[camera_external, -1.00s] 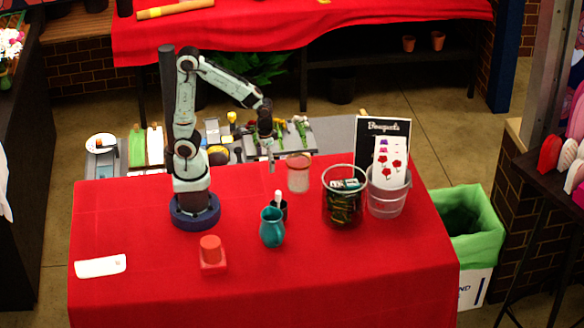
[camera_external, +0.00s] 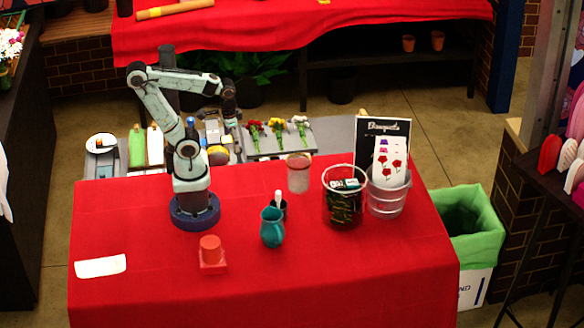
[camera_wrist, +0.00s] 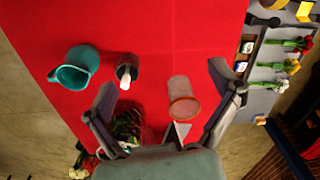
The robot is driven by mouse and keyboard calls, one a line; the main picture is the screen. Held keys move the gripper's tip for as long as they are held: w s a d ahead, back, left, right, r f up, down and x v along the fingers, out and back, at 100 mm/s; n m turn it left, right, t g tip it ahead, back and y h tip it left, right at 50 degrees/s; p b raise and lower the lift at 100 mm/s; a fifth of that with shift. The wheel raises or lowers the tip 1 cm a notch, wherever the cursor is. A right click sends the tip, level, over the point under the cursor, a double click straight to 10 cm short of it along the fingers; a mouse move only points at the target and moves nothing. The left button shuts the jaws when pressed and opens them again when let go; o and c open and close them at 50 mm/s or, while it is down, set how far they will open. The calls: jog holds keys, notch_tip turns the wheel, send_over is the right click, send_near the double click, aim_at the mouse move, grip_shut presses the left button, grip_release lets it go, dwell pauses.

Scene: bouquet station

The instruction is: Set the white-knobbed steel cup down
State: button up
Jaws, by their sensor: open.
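The dark steel cup (camera_external: 284,208) stands on the red table, with a white knob-ended piece (camera_external: 278,196) rising from it. It is close behind the teal pitcher (camera_external: 272,228), which hides part of it. In the wrist view the cup (camera_wrist: 124,70) and its white piece show at upper left, beside the pitcher (camera_wrist: 74,68). My gripper (camera_external: 229,122) is raised beyond the table's back edge, away from the cup. In the wrist view its fingers (camera_wrist: 162,78) are spread wide with nothing held between them.
A clear glass (camera_external: 299,174) stands behind the cup. A dark-filled jar (camera_external: 343,205) and a clear bucket with cards (camera_external: 388,200) stand to the right. A red block (camera_external: 211,256) and white card (camera_external: 100,266) lie in front. Flowers lie on a grey tray (camera_external: 262,148) behind.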

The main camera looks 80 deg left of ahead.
jog(key=w+d+n+t+h, duration=0.1)
jog(key=w+d+t, duration=0.1)
jog(key=w+d, duration=0.25)
jog(key=n+g+h, duration=0.1)
jog(key=n+h, duration=0.3)
jog(key=n, duration=0.1)
send_over(278, 207)
jog(key=s+a, duration=0.1)
jog(key=s, duration=0.1)
notch_tip(278, 207, down, 6)
jog(key=r, duration=0.1)
jog(key=a+f+n+t+h, duration=0.1)
jog(key=f+n+h, duration=0.1)
jog(key=f+n, duration=0.2)
jog(key=a+f+n+t+h, duration=0.1)
jog(key=a+f+n+h, duration=0.1)
jog(key=f+n, duration=0.3)
jog(key=a+f+n+t+h, duration=0.1)
jog(key=f+n+h, duration=0.3)
jog(key=f, duration=0.1)
jog(key=shift+s+a+f+n, duration=0.1)
jog(key=shift+a+f+n, duration=0.1)
jog(key=shift+a+n, duration=0.1)
jog(key=shift+a+f+t, duration=0.1)
jog(key=shift+t, duration=0.2)
jog(key=shift+x, duration=3.2)
jog(key=c, duration=1.3)
